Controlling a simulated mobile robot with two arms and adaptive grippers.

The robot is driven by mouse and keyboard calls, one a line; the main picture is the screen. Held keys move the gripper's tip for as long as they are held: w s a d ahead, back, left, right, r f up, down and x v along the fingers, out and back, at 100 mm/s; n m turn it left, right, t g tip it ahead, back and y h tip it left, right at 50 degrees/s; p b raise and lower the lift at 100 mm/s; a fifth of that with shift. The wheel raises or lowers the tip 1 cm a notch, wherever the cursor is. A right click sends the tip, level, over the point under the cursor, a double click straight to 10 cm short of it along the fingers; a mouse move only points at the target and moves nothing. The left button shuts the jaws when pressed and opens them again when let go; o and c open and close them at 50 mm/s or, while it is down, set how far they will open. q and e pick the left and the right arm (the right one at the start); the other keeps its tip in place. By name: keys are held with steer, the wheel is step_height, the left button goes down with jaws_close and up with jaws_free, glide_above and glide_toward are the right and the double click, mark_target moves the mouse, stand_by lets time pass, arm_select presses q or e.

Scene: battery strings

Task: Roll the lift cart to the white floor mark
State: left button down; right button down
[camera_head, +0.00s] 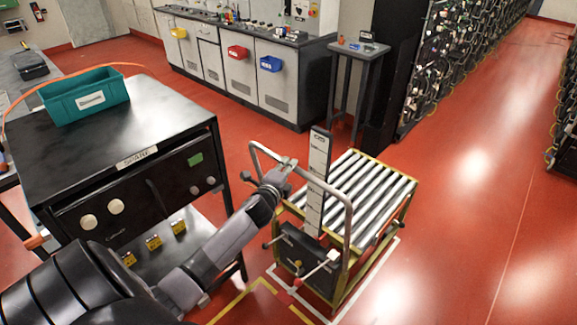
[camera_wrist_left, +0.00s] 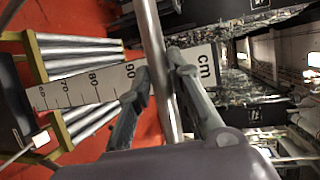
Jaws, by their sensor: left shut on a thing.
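The lift cart (camera_head: 352,200) has a yellow frame, a top of silver rollers and a bent grey push handle (camera_head: 344,225). An upright height scale (camera_head: 317,180) stands at its handle end. My left gripper (camera_head: 287,166) is shut on the handle's upper bar. In the left wrist view, the gripper's fingers (camera_wrist_left: 158,92) close around the handle tube (camera_wrist_left: 153,40), with the scale (camera_wrist_left: 95,88) and rollers behind. White floor mark lines (camera_head: 378,264) show along the cart's right side and near its front; the cart hides the rest. My right gripper is not in view.
A black workbench (camera_head: 160,125) with a teal bin (camera_head: 88,95) stands close on the left. A yellow floor line (camera_head: 240,301) lies at the front. A small side table (camera_head: 358,52) and battery racks (camera_head: 445,55) stand behind. Red floor on the right is clear.

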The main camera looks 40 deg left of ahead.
arm_select(q)
steer(key=shift+w+a+r, duration=0.1)
steer(key=shift+w+a, duration=0.05)
steer(key=shift+a, duration=0.05)
steer(key=shift+w, duration=0.3)
steer(key=c, duration=1.9)
jaws_free()
steer(key=shift+w+f, duration=0.1)
steer(key=shift+f, duration=0.15)
steer(key=o, duration=0.4)
steer(key=shift+a+f, duration=0.15)
steer(key=shift+a, duration=0.05)
steer(key=shift+d, duration=0.15)
steer(key=v, duration=1.2)
